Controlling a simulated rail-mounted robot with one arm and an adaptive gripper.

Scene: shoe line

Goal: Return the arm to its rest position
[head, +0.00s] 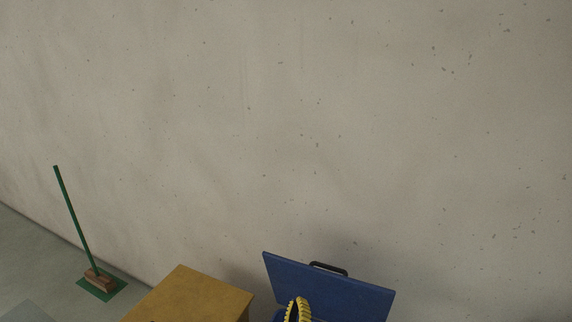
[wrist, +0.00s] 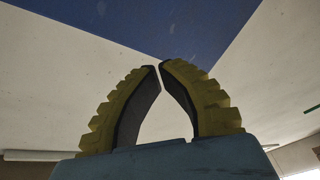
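My gripper (wrist: 160,67) has two yellow ribbed fingers with dark inner pads. In the wrist view the fingers curve inward and their tips meet or nearly meet, with nothing held between them. Part of a yellow ribbed finger (head: 299,311) also shows at the bottom edge of the head view, in front of a blue panel. The rest of my arm is out of view.
The blue panel (head: 340,290) with a black handle (head: 328,268) stands near the wall (head: 300,120). A yellow-brown box or table top (head: 190,295) is left of it. A green-handled broom (head: 75,222) leans at far left. Wall space above is clear.

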